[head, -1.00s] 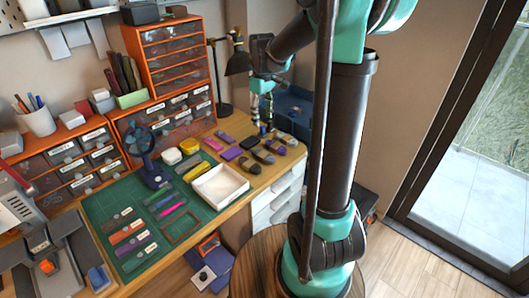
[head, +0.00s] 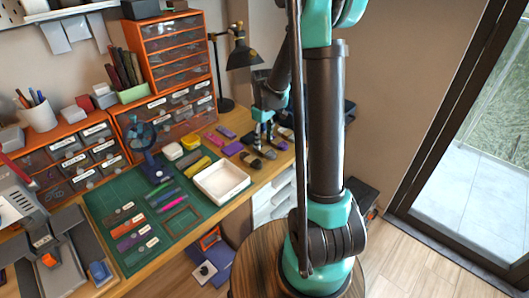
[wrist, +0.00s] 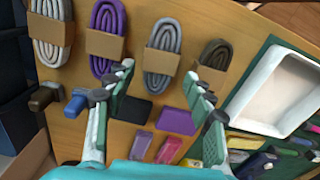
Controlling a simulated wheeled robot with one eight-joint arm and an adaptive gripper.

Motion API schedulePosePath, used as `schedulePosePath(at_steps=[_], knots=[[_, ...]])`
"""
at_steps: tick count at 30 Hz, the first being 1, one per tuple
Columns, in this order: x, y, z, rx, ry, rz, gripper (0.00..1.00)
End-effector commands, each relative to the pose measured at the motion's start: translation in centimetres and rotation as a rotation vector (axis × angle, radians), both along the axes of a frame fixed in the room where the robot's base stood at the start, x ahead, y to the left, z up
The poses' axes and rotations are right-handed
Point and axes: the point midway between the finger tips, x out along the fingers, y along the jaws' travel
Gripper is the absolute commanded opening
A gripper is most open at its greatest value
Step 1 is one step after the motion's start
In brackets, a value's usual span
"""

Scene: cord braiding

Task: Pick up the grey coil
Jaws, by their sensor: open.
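In the wrist view, a grey coil (wrist: 165,38) with a tan band lies on the wooden table ahead of my gripper (wrist: 160,74). My gripper is open and empty, its fingertips apart on either side of the coil's near end. A paler grey coil (wrist: 48,28) lies at the far left, a purple coil (wrist: 107,18) beside it, and a dark brown coil (wrist: 213,54) to the right. All have tan bands. In the head view, my gripper (head: 263,136) is over the coils at the back right of the table, hiding some of them.
A white tray (wrist: 283,92) stands right of the coils on a green mat (head: 108,200). Purple and pink blocks (wrist: 176,121) lie below the coils in the wrist view. A black lamp (head: 240,55) and orange drawer units (head: 172,55) stand behind.

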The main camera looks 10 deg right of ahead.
Motion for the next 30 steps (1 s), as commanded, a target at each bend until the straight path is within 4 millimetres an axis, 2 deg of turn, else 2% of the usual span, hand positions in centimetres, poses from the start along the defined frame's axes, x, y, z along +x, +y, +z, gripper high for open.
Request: schedulePosePath(at_steps=[3,9,18,28,30], knots=[[0.2,0.1,-1.7,0.000,0.000,0.000,0.53],[0.1,0.1,-3.8,0.000,0.000,0.000,0.53],[0.1,0.1,-4.2,0.000,0.000,0.000,0.53],[0.1,0.1,-4.2,0.000,0.000,0.000,0.12],[0.1,0.1,-4.2,0.000,0.000,0.000,0.09]])
